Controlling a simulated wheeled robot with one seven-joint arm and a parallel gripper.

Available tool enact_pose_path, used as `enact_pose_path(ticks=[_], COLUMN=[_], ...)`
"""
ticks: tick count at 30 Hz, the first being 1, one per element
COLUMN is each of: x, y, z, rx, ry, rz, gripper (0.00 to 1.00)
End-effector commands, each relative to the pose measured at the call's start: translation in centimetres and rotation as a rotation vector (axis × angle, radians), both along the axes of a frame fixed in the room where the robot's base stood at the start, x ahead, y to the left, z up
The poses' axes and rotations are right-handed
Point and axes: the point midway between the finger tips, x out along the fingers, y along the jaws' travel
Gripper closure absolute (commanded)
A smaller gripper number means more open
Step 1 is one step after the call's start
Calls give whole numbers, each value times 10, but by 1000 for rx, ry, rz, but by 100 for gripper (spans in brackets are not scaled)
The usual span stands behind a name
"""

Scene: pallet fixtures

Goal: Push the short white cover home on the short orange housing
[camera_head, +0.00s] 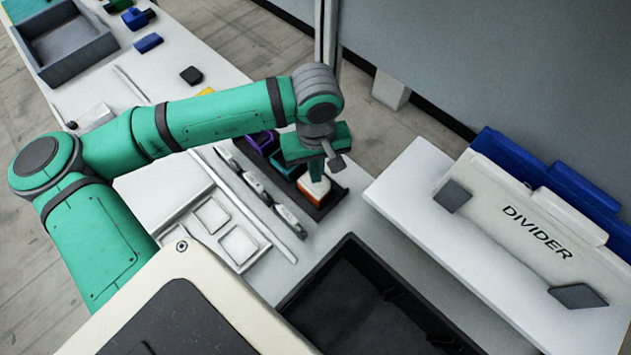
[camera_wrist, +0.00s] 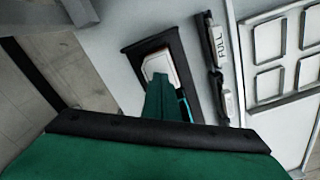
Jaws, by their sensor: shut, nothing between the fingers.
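The short white cover (camera_head: 317,186) sits on top of the short orange housing (camera_head: 311,197), at the near end of a dark pallet (camera_head: 339,197). In the wrist view the white cover (camera_wrist: 154,64) shows just beyond my fingertips. My gripper (camera_head: 317,174) is shut and empty, pointing down over the cover; it also shows in the wrist view (camera_wrist: 158,84). The fingertips hide part of the cover. I cannot tell whether they touch it, or whether a gap remains between cover and housing.
Teal and purple housings (camera_head: 262,141) stand behind on the same pallet. Several small labelled parts (camera_head: 257,186) lie in a row to the left, beside a white compartment tray (camera_head: 238,245). A black bin (camera_head: 350,300) is in front. A white divider panel (camera_head: 520,222) stands at the right.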

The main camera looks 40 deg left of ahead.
Motion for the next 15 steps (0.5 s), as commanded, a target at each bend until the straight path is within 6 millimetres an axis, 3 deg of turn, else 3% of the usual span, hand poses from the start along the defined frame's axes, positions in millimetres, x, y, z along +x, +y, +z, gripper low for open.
enact_pose_path(ticks=[15], x=[0], y=[0], z=[-9], rx=[0], ry=[0], rz=[0], gripper=[100])
